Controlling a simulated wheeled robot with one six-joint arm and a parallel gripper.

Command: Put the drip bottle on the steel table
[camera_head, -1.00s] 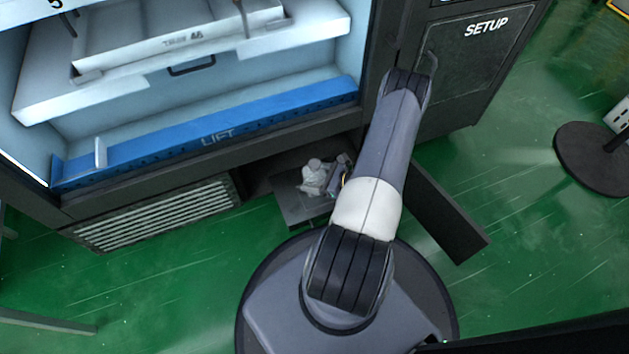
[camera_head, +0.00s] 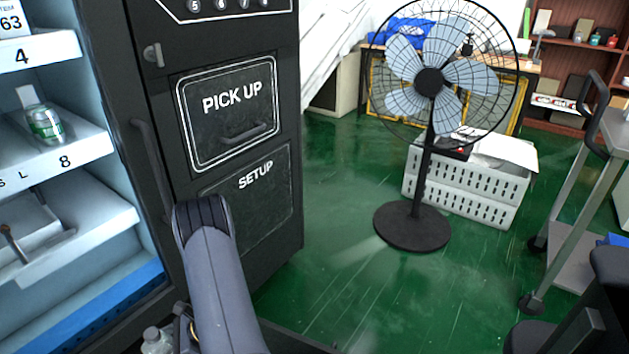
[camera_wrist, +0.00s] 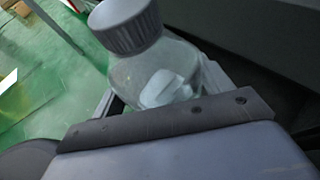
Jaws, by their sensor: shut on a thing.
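The drip bottle (camera_wrist: 150,75) is clear with a grey ribbed cap and fills the upper middle of the wrist view. My gripper (camera_wrist: 163,92) is shut on its body, with finger parts showing at both sides. In the head view the bottle (camera_head: 156,341) shows only as a pale top at the bottom edge, left of my arm. A metal-framed wheeled table (camera_head: 592,165) stands at the right edge, partly cut off. I cannot tell if it is the steel table.
The black vending machine (camera_head: 170,120) stands close on the left, with "PICK UP" and "SETUP" doors. A standing fan (camera_head: 414,190) and white crates (camera_head: 470,185) are ahead. A shelf (camera_head: 585,60) stands at the back right.

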